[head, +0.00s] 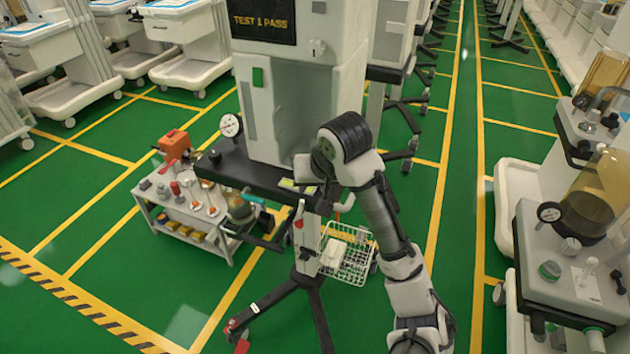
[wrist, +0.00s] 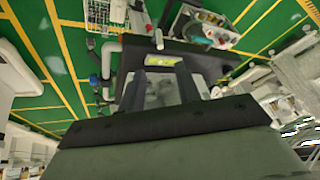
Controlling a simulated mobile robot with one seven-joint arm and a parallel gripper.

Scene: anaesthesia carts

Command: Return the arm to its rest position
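My arm (head: 385,220) rises from the lower right and bends at a dark joint in front of the grey anaesthesia cart (head: 333,75). The cart's screen (head: 262,18) reads "TEST 1 PASS". In the head view my gripper is hidden behind the arm's upper bend, close to the cart's dark shelf (head: 240,172). In the wrist view my gripper (wrist: 162,72) shows two dark fingers standing apart. No object is seen held between them. The dark shelf also shows beyond the fingertips in the wrist view (wrist: 205,62).
A low grey trolley (head: 180,217) with tools and an orange box (head: 174,145) stands left of the cart. A white wire basket (head: 346,252) hangs low beside it. Another machine (head: 562,265) with a clear canister stands at right. Green floor between is open.

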